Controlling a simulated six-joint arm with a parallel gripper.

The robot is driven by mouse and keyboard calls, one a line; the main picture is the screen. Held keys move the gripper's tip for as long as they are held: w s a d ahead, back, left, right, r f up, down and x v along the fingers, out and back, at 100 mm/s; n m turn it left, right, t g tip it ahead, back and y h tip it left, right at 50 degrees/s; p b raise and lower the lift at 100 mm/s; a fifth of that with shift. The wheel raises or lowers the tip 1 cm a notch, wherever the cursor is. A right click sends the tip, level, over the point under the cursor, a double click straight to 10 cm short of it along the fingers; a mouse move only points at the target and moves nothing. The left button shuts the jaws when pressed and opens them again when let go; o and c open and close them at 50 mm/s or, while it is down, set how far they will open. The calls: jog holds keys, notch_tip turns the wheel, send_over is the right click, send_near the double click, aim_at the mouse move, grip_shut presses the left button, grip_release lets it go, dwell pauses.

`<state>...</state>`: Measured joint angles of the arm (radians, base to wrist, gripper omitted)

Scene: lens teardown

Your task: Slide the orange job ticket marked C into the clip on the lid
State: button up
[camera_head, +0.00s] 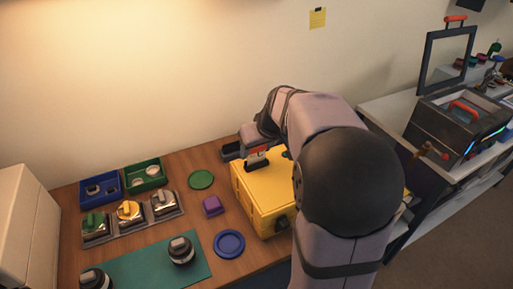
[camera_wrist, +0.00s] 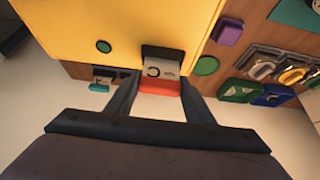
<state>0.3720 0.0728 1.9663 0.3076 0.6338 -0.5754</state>
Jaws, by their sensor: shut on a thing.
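The orange job ticket (camera_wrist: 160,87) has a pale face with a letter C, upside down in the wrist view. My gripper (camera_wrist: 158,84) is shut on its orange end, with a dark finger on each side. The ticket's pale end meets the black clip (camera_wrist: 162,52) on the lid of the yellow case (camera_wrist: 120,22). How far it reaches inside the clip cannot be told. In the head view the clip (camera_head: 257,164) is on top of the yellow case (camera_head: 262,207), with my gripper just behind it. My arm hides the case's right part.
Left of the case are a purple block (camera_head: 212,206), a green disc (camera_head: 201,179) and a blue round dish (camera_head: 229,243). A dark holder (camera_head: 232,151) sits behind the case. Blue (camera_head: 100,188) and green (camera_head: 145,174) bins stand at the back left.

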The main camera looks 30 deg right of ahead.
jog(key=shift+f+b, duration=0.3)
jog(key=shift+f, duration=0.1)
jog(key=o, duration=1.4)
jog(key=shift+r, duration=0.15)
jog(key=shift+r+p, duration=3.5)
jog(key=shift+r, duration=0.9)
jog(key=s+a+f+g, duration=0.2)
jog(key=s+a+f, duration=0.2)
jog(key=s, duration=0.3)
jog(key=s+a+f+g, duration=0.2)
jog(key=s+a+f, duration=0.2)
jog(key=s+f, duration=0.2)
jog(key=s+a+f+g, duration=0.2)
jog(key=s+a+f, duration=0.2)
jog(key=s, duration=0.5)
jog(key=shift+s+a+f, duration=0.25)
jog(key=shift+f, duration=0.15)
